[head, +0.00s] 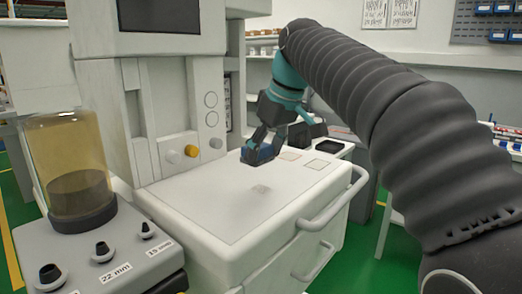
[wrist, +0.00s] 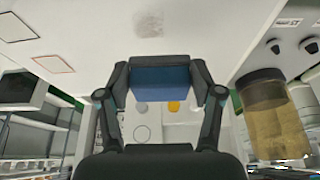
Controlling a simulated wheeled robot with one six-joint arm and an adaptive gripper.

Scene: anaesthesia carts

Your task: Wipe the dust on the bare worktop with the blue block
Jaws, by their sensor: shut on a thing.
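My gripper (head: 258,148) is shut on the blue block (wrist: 160,78), which shows between the two fingers in the wrist view. In the head view the blue block (head: 262,154) is low over the back part of the white worktop (head: 215,205); I cannot tell whether it touches the surface. A grey dust patch (head: 261,189) lies on the worktop, nearer the front than the block and apart from it. The dust (wrist: 149,24) also shows at the top of the wrist view, clear of the block.
Two outlined squares (head: 317,164) (head: 290,155) mark the worktop's right side. The cart's upright panel with knobs (head: 191,151) stands behind. A handle rail (head: 335,205) runs along the right edge. At left stands a yellowish canister (head: 68,155). The worktop's front is clear.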

